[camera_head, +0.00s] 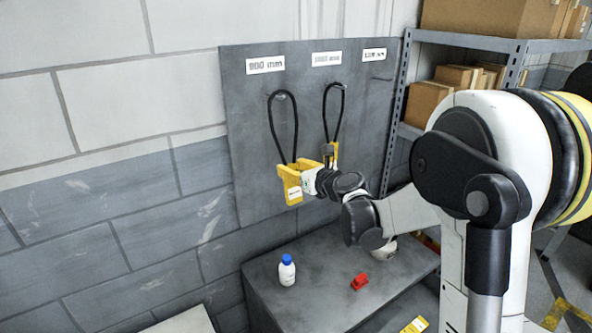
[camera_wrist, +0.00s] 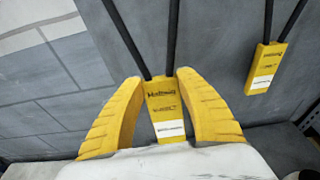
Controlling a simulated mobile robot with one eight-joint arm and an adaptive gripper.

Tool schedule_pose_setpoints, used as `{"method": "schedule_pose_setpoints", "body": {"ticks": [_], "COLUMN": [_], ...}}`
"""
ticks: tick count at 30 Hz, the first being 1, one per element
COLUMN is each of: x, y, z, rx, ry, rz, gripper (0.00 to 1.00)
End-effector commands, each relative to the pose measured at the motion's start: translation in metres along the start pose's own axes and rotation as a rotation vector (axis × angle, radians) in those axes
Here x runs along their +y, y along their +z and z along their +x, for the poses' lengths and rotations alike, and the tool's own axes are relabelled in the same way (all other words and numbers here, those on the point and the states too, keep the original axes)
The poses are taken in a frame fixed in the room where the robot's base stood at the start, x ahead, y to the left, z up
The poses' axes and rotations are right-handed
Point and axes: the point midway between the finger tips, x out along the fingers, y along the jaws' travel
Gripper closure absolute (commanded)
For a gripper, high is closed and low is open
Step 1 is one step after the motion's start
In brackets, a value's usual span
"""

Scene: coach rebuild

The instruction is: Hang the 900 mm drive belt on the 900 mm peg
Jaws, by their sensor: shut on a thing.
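A black belt loop (camera_head: 296,125) is up against the grey board below the "900 mm" label (camera_head: 265,65). Its top is at the peg (camera_head: 281,96) there and looks looped over it, though the exact contact is too small to tell. Its two strands run down to a yellow sleeve with a white label, which shows in the wrist view (camera_wrist: 165,108). My gripper (camera_head: 290,184) is shut on this sleeve. In the wrist view its yellow fingers (camera_wrist: 160,88) stand on either side of the sleeve.
A second belt (camera_head: 341,115) with a yellow sleeve (camera_wrist: 266,68) hangs to the right under another label (camera_head: 327,58). Below, a grey bench (camera_head: 315,300) bears a white bottle (camera_head: 287,272) and a red object (camera_head: 360,281). Shelving with boxes (camera_head: 428,105) stands right.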

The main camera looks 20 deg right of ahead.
Motion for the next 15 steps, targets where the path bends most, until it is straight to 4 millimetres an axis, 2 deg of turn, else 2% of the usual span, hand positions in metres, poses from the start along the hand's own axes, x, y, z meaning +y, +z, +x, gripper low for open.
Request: {"method": "schedule_pose_setpoints", "body": {"ticks": [9, 15], "x": [0.000, 0.000], "y": [0.004, -0.002], "z": [0.021, 0.032], "rx": [0.000, 0.000], "ry": [0.001, 0.000], "rz": [-0.001, -0.001], "gripper": [0.92, 0.92]}}
